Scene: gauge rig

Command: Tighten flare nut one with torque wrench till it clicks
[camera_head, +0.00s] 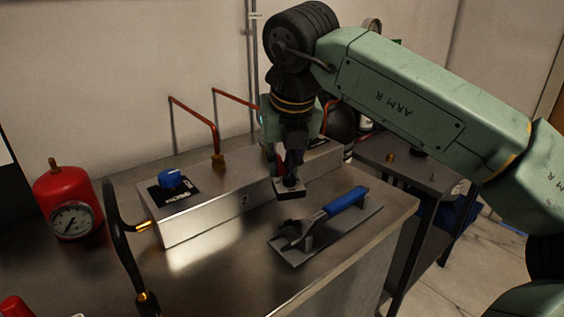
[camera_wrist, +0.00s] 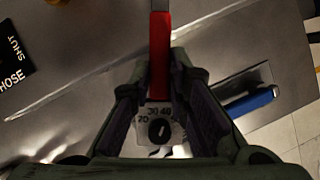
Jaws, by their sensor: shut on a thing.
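My gripper (camera_head: 292,172) points down in front of the metal box, right of its middle. In the wrist view my gripper (camera_wrist: 161,66) has its fingers close on either side of a red bar (camera_wrist: 160,45) and appears shut on it. Beyond the fingers is a pale numbered dial with a black knob (camera_wrist: 160,131). The torque wrench (camera_head: 345,200), with a blue handle, lies in its cradle on the bench; the handle also shows in the wrist view (camera_wrist: 250,102). A brass fitting (camera_head: 218,160) joins a copper pipe to the box. I cannot tell which nut is number one.
The metal box (camera_head: 205,215) carries a blue knob (camera_head: 173,179) and a HOSE label. A black hose (camera_head: 122,235) with brass ends stands at the left. A red cylinder with a gauge (camera_head: 70,205) is farther left. A side table (camera_head: 400,165) stands right.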

